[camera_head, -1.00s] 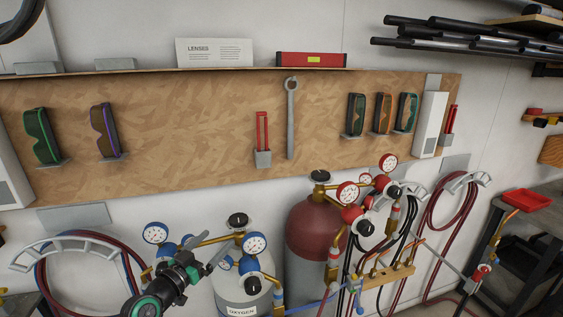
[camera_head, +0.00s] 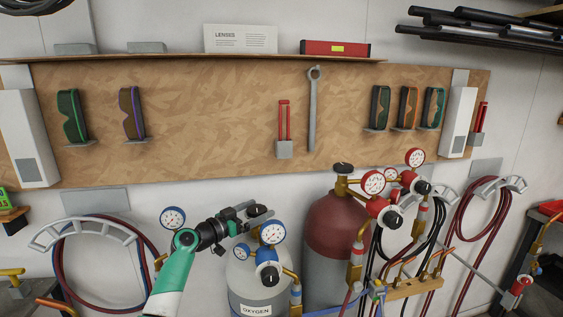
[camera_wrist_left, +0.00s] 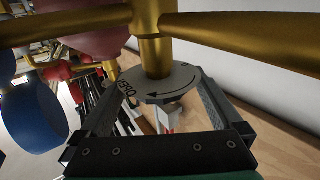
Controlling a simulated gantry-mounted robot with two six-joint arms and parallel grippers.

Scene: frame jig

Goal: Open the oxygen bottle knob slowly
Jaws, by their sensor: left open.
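The oxygen bottle (camera_head: 249,288) is a grey cylinder labelled OXYGEN, low in the middle of the head view. Its dark knob (camera_head: 258,210) sits on top, partly hidden by my left gripper (camera_head: 246,217). In the left wrist view the knob (camera_wrist_left: 168,86) is a grey disc with an arrow and lettering, on a brass stem. My left gripper (camera_wrist_left: 158,95) is open, with one finger on each side of the knob. I cannot tell whether the fingers touch its rim. My right gripper is not in view.
Blue-rimmed gauges (camera_head: 272,233) and brass fittings crowd the knob. A red-topped cylinder (camera_head: 335,222) with red gauges (camera_head: 373,182) stands to the right. A hose reel (camera_head: 95,228) hangs at the left. Behind is a wooden tool board (camera_head: 215,110).

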